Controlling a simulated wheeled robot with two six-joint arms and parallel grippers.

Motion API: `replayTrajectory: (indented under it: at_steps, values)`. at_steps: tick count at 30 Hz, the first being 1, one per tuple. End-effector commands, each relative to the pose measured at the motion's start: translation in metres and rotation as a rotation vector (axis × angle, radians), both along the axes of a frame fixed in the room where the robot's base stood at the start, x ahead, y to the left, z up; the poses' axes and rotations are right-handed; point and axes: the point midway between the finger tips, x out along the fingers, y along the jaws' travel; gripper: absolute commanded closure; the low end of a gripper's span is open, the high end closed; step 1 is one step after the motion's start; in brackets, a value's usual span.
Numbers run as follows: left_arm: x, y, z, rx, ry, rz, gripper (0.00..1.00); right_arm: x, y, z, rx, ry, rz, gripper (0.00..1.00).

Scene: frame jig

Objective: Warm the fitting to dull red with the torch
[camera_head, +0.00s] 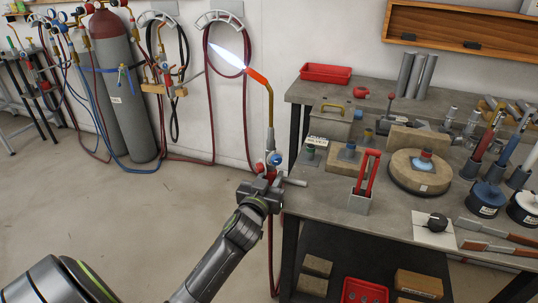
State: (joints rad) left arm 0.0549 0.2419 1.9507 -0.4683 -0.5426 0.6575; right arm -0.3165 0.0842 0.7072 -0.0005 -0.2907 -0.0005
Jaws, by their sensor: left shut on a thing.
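My left gripper (265,190) is shut on the torch (270,105), which stands upright just left of the workbench. The torch has a brass neck, an orange tip and blue and red knobs low on its body. A lit blue-white flame (228,55) points up and left from the tip, toward the wall and away from the bench. A small bluish metal piece (426,157) sits on a round tan block, and another small fitting-like piece (348,151) sits on a tan brick. My right gripper is out of view.
The workbench (300,206) fills the right side, crowded with a red tray (326,73), red-handled tongs (367,172) and dark round pots (487,198). The floor at left is clear.

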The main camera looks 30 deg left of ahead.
Motion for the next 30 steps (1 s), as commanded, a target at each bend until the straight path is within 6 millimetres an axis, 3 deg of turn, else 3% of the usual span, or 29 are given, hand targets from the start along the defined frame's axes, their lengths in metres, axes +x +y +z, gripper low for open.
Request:
replayTrajectory:
  at_steps: [11,30]
  values:
    - [0.000,-0.001,0.006,0.001,-0.005,-0.002,0.98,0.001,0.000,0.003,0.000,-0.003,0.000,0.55]
    - [0.000,-0.001,0.042,0.001,-0.006,-0.002,0.98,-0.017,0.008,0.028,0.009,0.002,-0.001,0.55]
